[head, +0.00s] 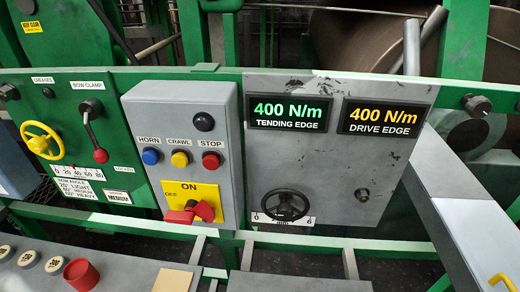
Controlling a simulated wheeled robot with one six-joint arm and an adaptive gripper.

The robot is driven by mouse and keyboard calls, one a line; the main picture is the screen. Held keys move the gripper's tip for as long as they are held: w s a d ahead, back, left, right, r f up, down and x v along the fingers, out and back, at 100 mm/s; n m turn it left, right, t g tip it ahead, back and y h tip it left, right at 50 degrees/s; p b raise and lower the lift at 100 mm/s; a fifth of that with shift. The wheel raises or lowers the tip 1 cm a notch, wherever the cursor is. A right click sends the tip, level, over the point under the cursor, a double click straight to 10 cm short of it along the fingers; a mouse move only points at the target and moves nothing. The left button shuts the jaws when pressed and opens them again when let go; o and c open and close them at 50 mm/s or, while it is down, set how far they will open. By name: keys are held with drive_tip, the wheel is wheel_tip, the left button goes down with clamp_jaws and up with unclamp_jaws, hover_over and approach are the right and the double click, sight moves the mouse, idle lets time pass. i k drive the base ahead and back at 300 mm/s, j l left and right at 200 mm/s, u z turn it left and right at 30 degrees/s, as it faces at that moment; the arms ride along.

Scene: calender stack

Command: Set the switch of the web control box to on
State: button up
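A grey control box (183,112) hangs on the green rail left of the middle in the head view. I take it for the web control box, though I see no such name on it. It carries a blue HORN button (151,157), a yellow CRAWL button (180,159), a red STOP button (212,160) and a black round part above. Low on it is a yellow plate (206,191) with ON at the top and OFF at the left. A red switch handle (204,210) sits at the plate's lower edge; its exact setting is hard to tell. My gripper is not in view.
Left is a green panel with a yellow handwheel (40,141) and a red-knobbed lever (94,135). Right is a grey panel with two displays reading 400 N/m and a black handwheel (286,205). A desk with a red button (81,274) is in front.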

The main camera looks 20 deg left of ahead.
sight(203, 210)
drive_tip(key=k+l+u, duration=0.1)
drive_tip(key=u, duration=0.3)
drive_tip(key=k+u, duration=0.1)
drive_tip(key=u, duration=0.3)
drive_tip(key=k+u, duration=0.15)
drive_tip(key=u, duration=0.25)
